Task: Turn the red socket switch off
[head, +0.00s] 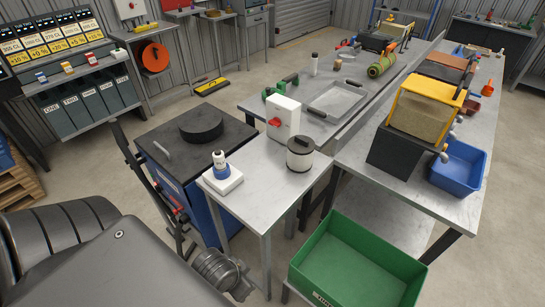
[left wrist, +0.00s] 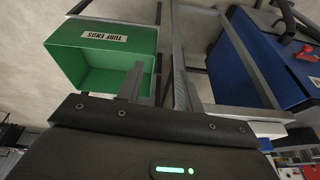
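The red socket switch (head: 274,122) is a small red knob on the front face of a white upright box (head: 287,116). The box stands at the back of the near light-grey table in the head view. The knob is too small for me to tell its setting. In the left wrist view my left gripper (left wrist: 157,88) shows its dark body and two short fingers with a gap between them. Nothing is held between them. It points toward a green bin and table legs, away from the switch. My right gripper is in neither view.
On the near table (head: 258,195) stand a white-and-black canister (head: 299,156) and a small bottle (head: 220,161) on a white block. A blue machine (head: 194,138) with a black top is on the left. A green bin (head: 350,270) is at the front right. Worktops with tools lie behind.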

